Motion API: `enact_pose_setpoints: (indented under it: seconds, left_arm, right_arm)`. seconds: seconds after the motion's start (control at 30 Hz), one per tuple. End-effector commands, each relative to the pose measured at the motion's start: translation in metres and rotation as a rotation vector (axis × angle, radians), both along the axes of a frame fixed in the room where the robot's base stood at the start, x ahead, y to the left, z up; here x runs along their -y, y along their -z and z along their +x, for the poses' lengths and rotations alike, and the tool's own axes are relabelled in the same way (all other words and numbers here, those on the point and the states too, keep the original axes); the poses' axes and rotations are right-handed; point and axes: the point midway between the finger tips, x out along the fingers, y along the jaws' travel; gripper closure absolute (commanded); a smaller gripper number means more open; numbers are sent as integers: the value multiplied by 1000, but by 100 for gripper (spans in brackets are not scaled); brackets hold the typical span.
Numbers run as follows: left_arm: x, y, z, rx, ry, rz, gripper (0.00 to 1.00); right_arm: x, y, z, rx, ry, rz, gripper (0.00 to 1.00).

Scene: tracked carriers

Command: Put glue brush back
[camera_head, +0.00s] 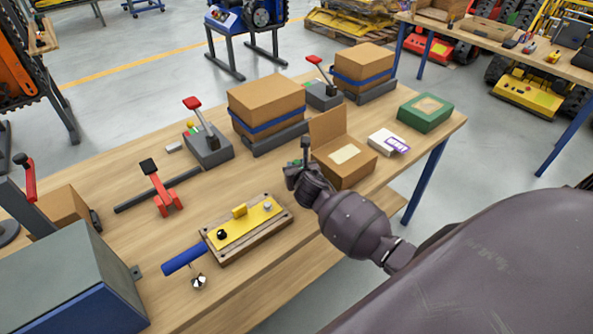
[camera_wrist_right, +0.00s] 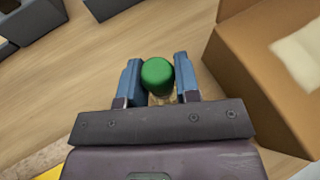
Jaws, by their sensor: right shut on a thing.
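My right gripper (camera_head: 302,168) is over the table, just left of an open cardboard box (camera_head: 345,167). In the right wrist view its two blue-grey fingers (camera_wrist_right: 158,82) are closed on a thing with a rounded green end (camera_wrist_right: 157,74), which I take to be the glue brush. A pale part shows below the green end; the rest is hidden by the gripper. In the head view the held thing is mostly hidden by the gripper. A glue pot or brush holder cannot be made out. My left gripper is not in view.
A yellow-topped wooden fixture (camera_head: 245,222) lies in front, with a blue-handled tool (camera_head: 184,259) beside it. Strapped boxes (camera_head: 266,103) and red-handled levers (camera_head: 208,140) stand behind. A green box (camera_head: 425,112) and white carton (camera_head: 383,140) are to the right. Bare wood lies between.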

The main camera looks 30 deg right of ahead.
Motion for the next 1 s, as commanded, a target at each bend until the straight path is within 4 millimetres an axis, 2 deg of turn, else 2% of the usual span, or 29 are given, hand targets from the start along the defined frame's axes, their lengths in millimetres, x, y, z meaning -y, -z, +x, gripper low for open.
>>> enact_pose_setpoints:
  seconds: [0.07,0.47,0.5,0.63,1.0]
  left_arm:
    - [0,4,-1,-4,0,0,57]
    - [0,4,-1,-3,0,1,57]
    - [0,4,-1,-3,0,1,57]
    - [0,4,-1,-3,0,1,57]
    - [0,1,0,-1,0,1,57]
  right_arm:
    - [0,8,0,-1,0,0,97]
    - [0,11,0,0,-1,-2,97]
    - [0,10,0,1,0,-1,64]
    - [0,10,0,1,0,-1,44]
    - [-1,5,-1,1,-1,0,44]
